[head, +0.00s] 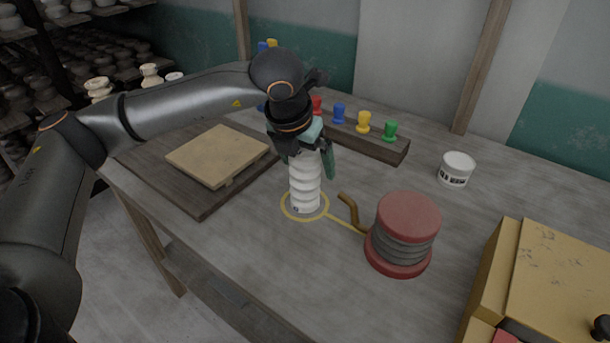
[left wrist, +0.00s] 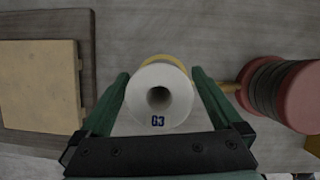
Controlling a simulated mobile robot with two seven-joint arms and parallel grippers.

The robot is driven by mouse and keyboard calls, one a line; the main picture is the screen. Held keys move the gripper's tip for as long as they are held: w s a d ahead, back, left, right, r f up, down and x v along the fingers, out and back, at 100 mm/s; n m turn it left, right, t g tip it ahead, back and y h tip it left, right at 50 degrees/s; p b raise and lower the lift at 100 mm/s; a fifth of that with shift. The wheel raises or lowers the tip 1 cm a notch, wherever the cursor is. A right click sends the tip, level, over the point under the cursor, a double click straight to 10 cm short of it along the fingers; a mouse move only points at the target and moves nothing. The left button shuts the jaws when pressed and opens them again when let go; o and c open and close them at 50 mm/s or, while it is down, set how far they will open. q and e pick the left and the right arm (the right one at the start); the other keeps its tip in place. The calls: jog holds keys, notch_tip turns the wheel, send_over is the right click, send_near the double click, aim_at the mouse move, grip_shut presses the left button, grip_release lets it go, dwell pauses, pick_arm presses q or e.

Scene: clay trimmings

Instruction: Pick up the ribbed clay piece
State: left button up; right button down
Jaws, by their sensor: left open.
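The ribbed clay piece (head: 305,188) is white and stands upright on the grey table inside a yellow ring (head: 284,205). In the left wrist view I look down on its top (left wrist: 160,97), which has a round dark hole and a blue "G3" mark. My left gripper (head: 311,160) points down over the piece's upper part. Its green fingers (left wrist: 160,100) are open, one on each side of the piece, with a visible gap on the right; contact on the left is hard to tell. My right gripper is not in view.
A red spool (head: 409,215) stands close right of the piece, joined to the yellow ring by a strip. A wooden board (head: 218,154) lies left. Coloured pegs sit in a rack (head: 390,146) behind. A white jar (head: 456,168) and yellow box (head: 560,280) stand right.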

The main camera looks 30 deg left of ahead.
pick_arm(q)
jog(key=shift+w+f, duration=0.3)
jog(key=shift+f, duration=0.35)
grip_shut()
dwell(0.4)
jog(key=shift+r, duration=0.15)
